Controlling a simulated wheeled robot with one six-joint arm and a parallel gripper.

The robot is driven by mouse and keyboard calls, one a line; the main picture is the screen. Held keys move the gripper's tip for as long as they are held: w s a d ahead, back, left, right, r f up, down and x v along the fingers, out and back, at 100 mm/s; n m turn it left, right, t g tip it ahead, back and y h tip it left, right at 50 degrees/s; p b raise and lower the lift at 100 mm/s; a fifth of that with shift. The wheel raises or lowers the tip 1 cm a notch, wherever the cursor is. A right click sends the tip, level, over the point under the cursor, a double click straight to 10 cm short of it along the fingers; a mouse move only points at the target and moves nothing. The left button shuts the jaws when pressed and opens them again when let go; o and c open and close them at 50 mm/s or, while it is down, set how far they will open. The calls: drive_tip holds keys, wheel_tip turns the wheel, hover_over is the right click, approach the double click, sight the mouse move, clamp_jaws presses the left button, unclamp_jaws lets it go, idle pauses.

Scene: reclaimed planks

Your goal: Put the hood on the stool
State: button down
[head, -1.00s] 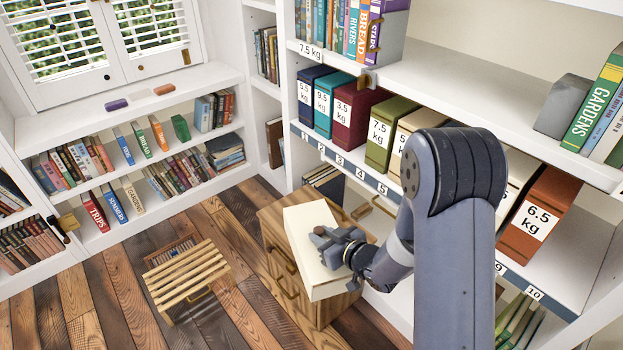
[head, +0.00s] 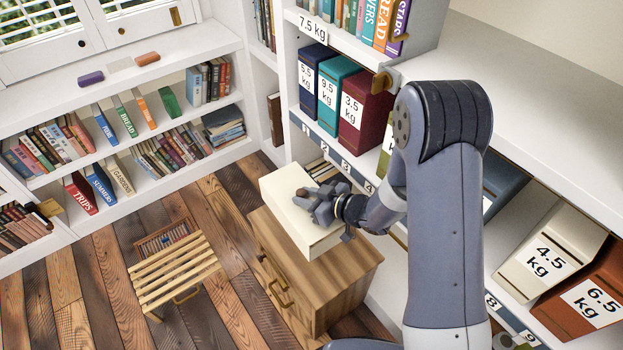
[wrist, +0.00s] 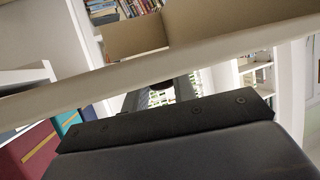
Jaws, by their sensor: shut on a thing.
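My gripper (head: 314,204) is shut on a cream, box-shaped thing that I take for the hood (head: 292,223). The gripper reaches it from the right, and its fingers lie over the hood's top face. In the wrist view a long cream edge of the hood (wrist: 150,79) crosses in front of the fingers, which are largely hidden. The hood overlaps the wooden cabinet in the head view; I cannot tell whether they touch. The stool (head: 175,275), low with light wooden slats, stands on the floor to the left, apart from the hood. Its top looks bare.
A wooden cabinet (head: 345,275) with drawer handles stands between the stool and the right shelves. Numbered shelves (head: 352,163) with weight-labelled binders run along the right. A low bookcase (head: 130,208) lines the back left. A small rack (head: 166,239) sits behind the stool. Plank floor (head: 75,290) left is clear.

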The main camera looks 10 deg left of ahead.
wheel_tip(320, 180, down, 13)
drive_tip(key=b, duration=1)
drive_tip(key=shift+f, duration=0.2)
idle(0.3)
drive_tip(key=c, duration=1.1)
unclamp_jaws()
drive_tip(key=p+v, duration=0.1)
drive_tip(key=v, duration=0.9)
drive_tip(key=shift+s+d+r, duration=0.15)
drive_tip(key=shift+s+d, duration=0.1)
drive_tip(key=shift+d, duration=0.1)
